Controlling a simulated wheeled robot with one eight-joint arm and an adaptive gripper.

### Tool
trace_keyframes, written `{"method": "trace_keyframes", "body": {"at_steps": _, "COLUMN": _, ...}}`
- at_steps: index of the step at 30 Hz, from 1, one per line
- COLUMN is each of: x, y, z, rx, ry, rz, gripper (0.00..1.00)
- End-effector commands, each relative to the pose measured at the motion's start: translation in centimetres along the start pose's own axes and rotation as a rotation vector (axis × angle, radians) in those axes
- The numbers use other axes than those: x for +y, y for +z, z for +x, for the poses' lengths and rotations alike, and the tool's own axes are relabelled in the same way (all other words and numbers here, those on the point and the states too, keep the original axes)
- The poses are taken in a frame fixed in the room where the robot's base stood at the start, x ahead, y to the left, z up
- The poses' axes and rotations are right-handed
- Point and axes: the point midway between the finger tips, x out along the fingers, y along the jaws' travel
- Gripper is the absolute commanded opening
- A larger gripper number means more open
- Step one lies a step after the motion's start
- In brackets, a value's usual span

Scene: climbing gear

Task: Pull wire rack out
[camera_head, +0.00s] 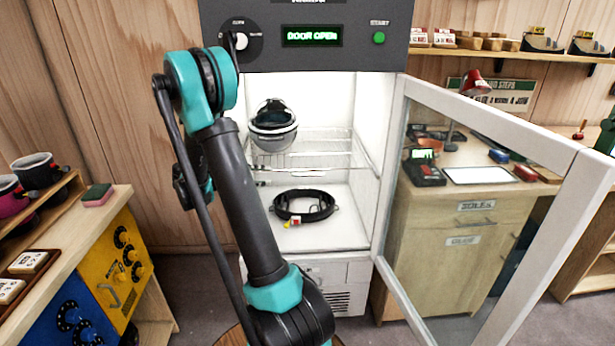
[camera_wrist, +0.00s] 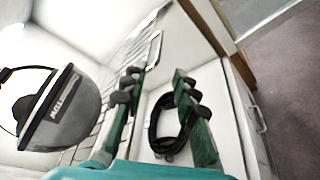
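The wire rack (camera_head: 325,157) sits level at mid height inside the white cabinet (camera_head: 352,222). A dark and grey helmet (camera_head: 273,128) stands on its left part. In the wrist view the rack's wires (camera_wrist: 138,42) run diagonally beside the helmet (camera_wrist: 68,112), with a light metal loop (camera_wrist: 154,48) just beyond the left fingertip. My gripper (camera_wrist: 157,74) is open, its green fingers with dark pads apart and nothing clearly held between them. Whether a finger touches the rack cannot be told.
The glass door (camera_head: 490,200) stands wide open to the right; the display (camera_head: 311,36) reads DOOR OPEN. A black ring-shaped item (camera_head: 304,206) with a yellow and red tag lies on the cabinet floor below the rack. A bench (camera_head: 100,215) stands left; floor shows in front of the door.

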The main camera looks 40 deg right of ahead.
Motion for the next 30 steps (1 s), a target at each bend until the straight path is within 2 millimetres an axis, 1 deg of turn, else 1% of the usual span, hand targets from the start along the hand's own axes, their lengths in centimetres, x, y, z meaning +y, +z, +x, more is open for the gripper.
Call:
{"method": "trace_keyframes", "body": {"at_steps": 5, "x": 0.0, "y": 0.1, "z": 2.0, "rx": -0.005, "ry": 0.0, "rz": 0.001, "gripper": 0.29}}
{"method": "trace_keyframes", "body": {"at_steps": 18, "x": 0.0, "y": 0.1, "z": 10.7, "rx": -0.005, "ry": -0.002, "rz": 0.001, "gripper": 0.29}}
{"method": "trace_keyframes", "body": {"at_steps": 24, "x": 0.0, "y": 0.1, "z": 14.3, "rx": -0.004, "ry": -0.002, "rz": 0.002, "gripper": 0.29}}
{"method": "trace_keyframes", "body": {"at_steps": 27, "x": 0.0, "y": 0.1, "z": 15.6, "rx": -0.003, "ry": -0.002, "rz": 0.001, "gripper": 0.29}}
{"method": "trace_keyframes", "body": {"at_steps": 30, "x": 0.0, "y": 0.0, "z": 16.5, "rx": -0.002, "ry": 0.0, "rz": 0.001, "gripper": 0.29}}
